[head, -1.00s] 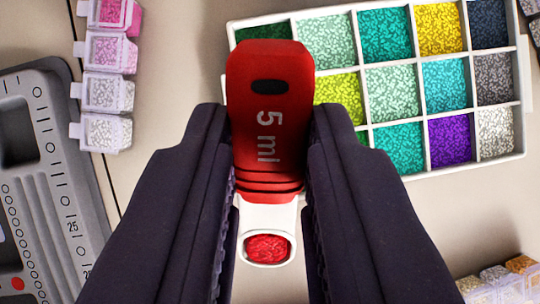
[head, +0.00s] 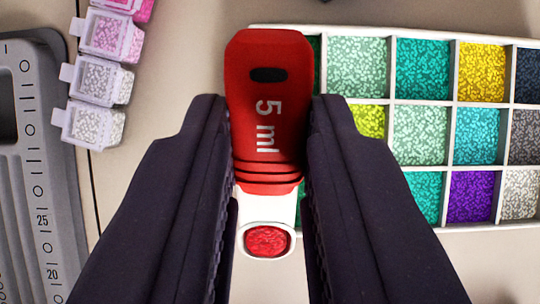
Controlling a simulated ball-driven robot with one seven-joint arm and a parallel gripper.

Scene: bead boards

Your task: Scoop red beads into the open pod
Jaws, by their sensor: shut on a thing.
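My gripper (head: 268,120) is shut on a red scoop (head: 267,110) marked "5 ml", with one dark finger on each side of its handle. The scoop's white bowl (head: 265,210) is at the near end, between the fingers. Red beads (head: 266,241) fill the bowl. Several small clear lidded pods stand in a row at the upper left; one holds white beads (head: 90,123) and another pink beads (head: 108,38). I cannot tell an empty open pod in this view.
A white tray (head: 500,229) with compartments of green, teal, yellow, purple and grey beads lies at the right, partly behind the scoop and right finger. A grey bead board (head: 62,190) with numbered markings lies at the left. Bare table shows between board and tray.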

